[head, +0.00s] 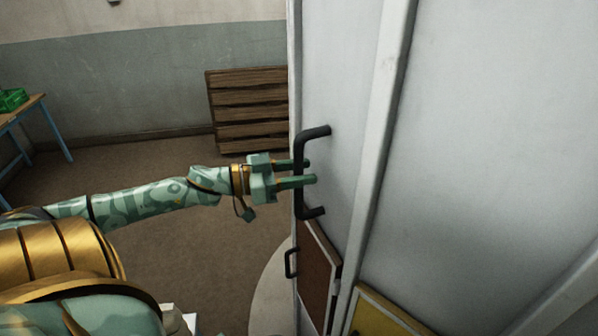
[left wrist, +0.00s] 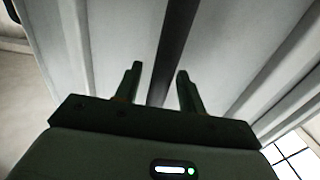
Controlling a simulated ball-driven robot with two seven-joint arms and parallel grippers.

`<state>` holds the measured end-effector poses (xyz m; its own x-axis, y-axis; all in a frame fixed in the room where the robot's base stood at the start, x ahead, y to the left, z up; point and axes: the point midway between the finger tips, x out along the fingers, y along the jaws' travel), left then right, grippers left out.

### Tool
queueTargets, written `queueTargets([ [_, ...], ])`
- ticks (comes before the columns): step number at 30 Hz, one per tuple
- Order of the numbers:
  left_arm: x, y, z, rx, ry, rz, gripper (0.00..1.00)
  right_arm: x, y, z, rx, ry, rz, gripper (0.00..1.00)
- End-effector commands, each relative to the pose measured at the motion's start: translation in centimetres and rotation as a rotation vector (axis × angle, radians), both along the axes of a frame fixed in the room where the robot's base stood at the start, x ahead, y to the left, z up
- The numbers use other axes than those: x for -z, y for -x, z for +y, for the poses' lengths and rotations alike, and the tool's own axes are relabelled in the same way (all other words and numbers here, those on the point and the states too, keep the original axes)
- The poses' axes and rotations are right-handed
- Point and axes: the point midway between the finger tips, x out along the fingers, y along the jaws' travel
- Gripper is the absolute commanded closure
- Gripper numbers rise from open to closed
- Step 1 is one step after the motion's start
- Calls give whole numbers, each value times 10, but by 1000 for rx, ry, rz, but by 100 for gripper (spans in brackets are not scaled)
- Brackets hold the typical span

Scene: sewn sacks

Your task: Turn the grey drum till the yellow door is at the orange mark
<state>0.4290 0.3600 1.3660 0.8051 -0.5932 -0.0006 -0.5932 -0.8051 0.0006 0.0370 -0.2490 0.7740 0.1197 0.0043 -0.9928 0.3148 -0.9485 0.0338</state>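The grey drum (head: 490,120) fills the right side of the head view, with raised ribs on its wall. A black bar handle (head: 301,165) stands out from its left part. My left gripper (head: 305,172) is at the middle of this handle. In the left wrist view its two fingers (left wrist: 158,85) are apart, with the dark bar (left wrist: 172,50) running between them and gaps beside it. A yellow-edged panel (head: 372,318), perhaps the yellow door, shows partly at the bottom. I see no orange mark. My right gripper is out of view.
A brown panel with a pale frame (head: 318,275) and a small black handle (head: 291,263) sit low on the drum. A wooden pallet (head: 247,108) leans on the back wall. A blue-legged table (head: 30,120) stands far left. The brown floor between is clear.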

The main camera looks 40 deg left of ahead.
Motion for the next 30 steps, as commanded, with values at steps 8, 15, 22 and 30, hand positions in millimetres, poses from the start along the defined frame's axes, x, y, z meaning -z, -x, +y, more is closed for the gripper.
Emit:
queueTargets([
  [8, 0, 0, 0, 0, 1, 1, 100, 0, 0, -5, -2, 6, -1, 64],
  [15, 0, 0, 0, 1, 1, 1, 100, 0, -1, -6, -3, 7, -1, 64],
  [22, 0, 0, 0, 1, 2, 1, 100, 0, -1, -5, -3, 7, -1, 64],
  [30, 0, 0, 0, 1, 2, 1, 100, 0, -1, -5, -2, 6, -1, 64],
])
